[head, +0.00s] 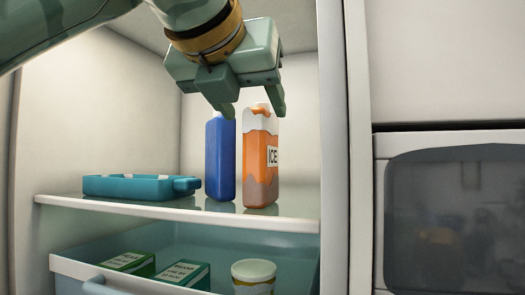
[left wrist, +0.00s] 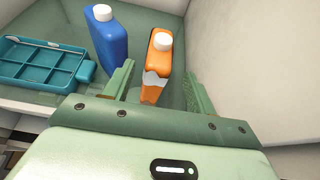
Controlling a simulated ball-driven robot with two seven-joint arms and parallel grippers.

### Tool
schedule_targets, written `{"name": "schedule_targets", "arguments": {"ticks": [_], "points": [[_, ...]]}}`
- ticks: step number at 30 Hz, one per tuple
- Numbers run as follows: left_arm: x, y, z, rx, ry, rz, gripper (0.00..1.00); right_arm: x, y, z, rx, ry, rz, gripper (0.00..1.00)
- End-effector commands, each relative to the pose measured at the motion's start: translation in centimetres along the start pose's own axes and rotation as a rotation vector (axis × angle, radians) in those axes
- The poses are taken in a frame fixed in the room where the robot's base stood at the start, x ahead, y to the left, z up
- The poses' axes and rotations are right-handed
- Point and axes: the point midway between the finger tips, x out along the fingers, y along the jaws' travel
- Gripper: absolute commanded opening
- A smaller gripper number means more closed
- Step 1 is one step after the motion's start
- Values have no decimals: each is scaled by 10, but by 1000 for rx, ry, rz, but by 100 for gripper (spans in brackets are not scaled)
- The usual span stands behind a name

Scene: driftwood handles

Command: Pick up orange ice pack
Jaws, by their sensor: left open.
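The orange ice pack (head: 262,158) stands upright on the glass shelf in the head view, with a white cap, white patches and an "ICE" label. My left gripper (head: 255,108) is above it, fingers pointing down and open. In the left wrist view the orange ice pack (left wrist: 155,66) lies beyond and between the two open fingers (left wrist: 158,82), its lower part partly hidden by the gripper body. I cannot tell whether a finger touches it. My right gripper is in neither view.
A blue bottle-like pack (head: 220,160) stands close left of the orange one. A teal tray (head: 130,187) lies further left on the shelf (head: 180,211). The cabinet's right wall (head: 333,150) is close. Below, a drawer holds green boxes (head: 182,274) and a white-lidded jar (head: 254,272).

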Motion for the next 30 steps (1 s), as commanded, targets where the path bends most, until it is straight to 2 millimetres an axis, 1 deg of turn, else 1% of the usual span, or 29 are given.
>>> {"name": "schedule_targets", "arguments": {"ticks": [3, 7, 12, 15, 18, 23, 24, 26, 27, 29, 30], "points": [[13, 0, 1, -1, 0, 0, 56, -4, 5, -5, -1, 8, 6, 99], [22, 1, 2, -1, 1, 0, 56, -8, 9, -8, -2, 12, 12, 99], [50, 4, 5, -1, 3, 0, 56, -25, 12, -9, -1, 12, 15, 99], [63, 3, 3, 0, 1, 0, 56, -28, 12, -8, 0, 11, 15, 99], [68, 3, 3, 0, -2, 0, 56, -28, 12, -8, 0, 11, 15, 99], [68, 4, 2, 0, -2, 0, 56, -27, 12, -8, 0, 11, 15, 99], [68, 4, 2, 0, -2, 0, 51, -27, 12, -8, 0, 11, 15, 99], [68, 4, 2, -1, -2, 0, 34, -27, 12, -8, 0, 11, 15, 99], [68, 4, 2, 0, -2, 0, 23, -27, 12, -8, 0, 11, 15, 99], [68, 4, 2, -1, -2, 0, 6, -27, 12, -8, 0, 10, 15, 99], [68, 4, 2, -1, -2, 0, 0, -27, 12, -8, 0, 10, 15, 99]]}}
